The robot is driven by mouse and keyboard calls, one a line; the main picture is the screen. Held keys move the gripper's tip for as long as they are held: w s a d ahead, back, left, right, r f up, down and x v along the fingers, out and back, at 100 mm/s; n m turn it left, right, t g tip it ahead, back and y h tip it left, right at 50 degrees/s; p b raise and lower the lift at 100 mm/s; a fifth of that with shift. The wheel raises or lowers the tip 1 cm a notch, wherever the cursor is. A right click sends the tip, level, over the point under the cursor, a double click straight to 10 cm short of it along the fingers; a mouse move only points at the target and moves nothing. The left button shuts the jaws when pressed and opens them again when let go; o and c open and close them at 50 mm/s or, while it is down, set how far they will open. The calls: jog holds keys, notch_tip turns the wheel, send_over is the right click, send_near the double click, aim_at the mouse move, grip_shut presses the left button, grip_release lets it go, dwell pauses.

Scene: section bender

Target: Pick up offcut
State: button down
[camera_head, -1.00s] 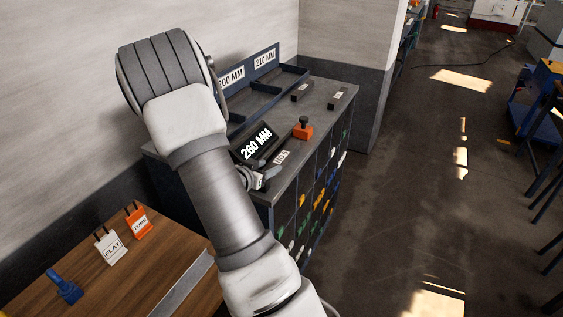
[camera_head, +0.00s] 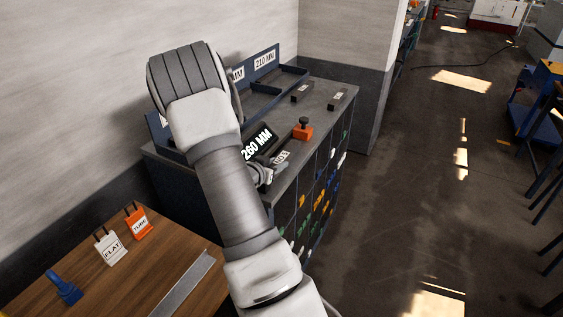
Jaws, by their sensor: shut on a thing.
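Several small dark grey offcuts with white labels are in the head view, on the grey top of a cabinet (camera_head: 318,118). One offcut (camera_head: 283,157) is at the near edge, beside a black display reading 260 MM (camera_head: 257,143). Two more, a left one (camera_head: 302,92) and a right one (camera_head: 338,99), lie farther back. My gripper (camera_head: 271,170) is at the near offcut and is shut on it. My arm hides part of the gripper and the display. I cannot tell whether the offcut is clear of the top.
An orange block with a black knob (camera_head: 303,131) stands just behind the near offcut. A blue divided tray (camera_head: 262,101) with size labels runs along the wall. A wooden bench (camera_head: 165,246) with a metal bar (camera_head: 185,284) and FLAT (camera_head: 110,249) and TUBE (camera_head: 138,224) tags is at lower left.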

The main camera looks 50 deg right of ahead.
jog(key=shift+r, duration=0.2)
dwell(0.3)
notch_tip(320, 180, up, 28)
jog(key=p, duration=0.7)
